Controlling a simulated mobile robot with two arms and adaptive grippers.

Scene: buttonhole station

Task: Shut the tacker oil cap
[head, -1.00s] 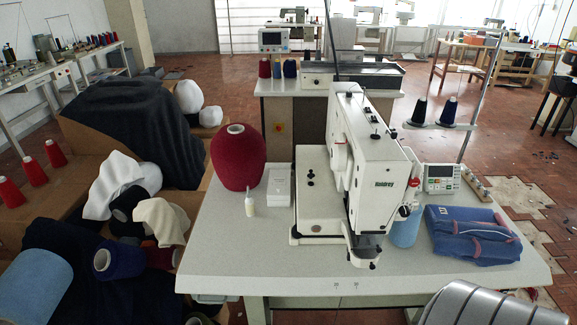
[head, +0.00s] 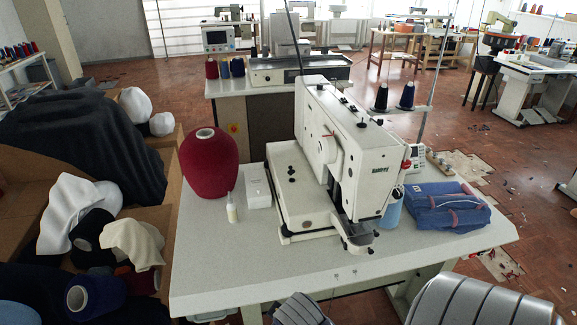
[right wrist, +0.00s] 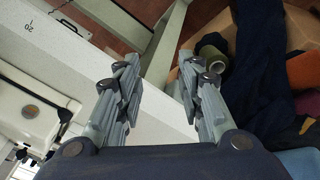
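The white tacker (head: 345,150) stands on the pale table (head: 240,265). Small dark fittings (head: 362,123) show on top of its arm; I cannot tell which is the oil cap or whether it is open. The tacker's white base with a brown round disc also shows at the left of the right wrist view (right wrist: 30,111). My right gripper (right wrist: 157,64) is open and empty, its two fingers well apart, above the table's edge and apart from the tacker. My left gripper is not in view.
A red yarn cone (head: 209,165), a small bottle (head: 231,208) and a white box (head: 256,186) stand left of the tacker. Folded blue fabric (head: 446,207) lies to its right. The table's front left is clear. Boxes with cones and cloth (head: 132,243) crowd the left side.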

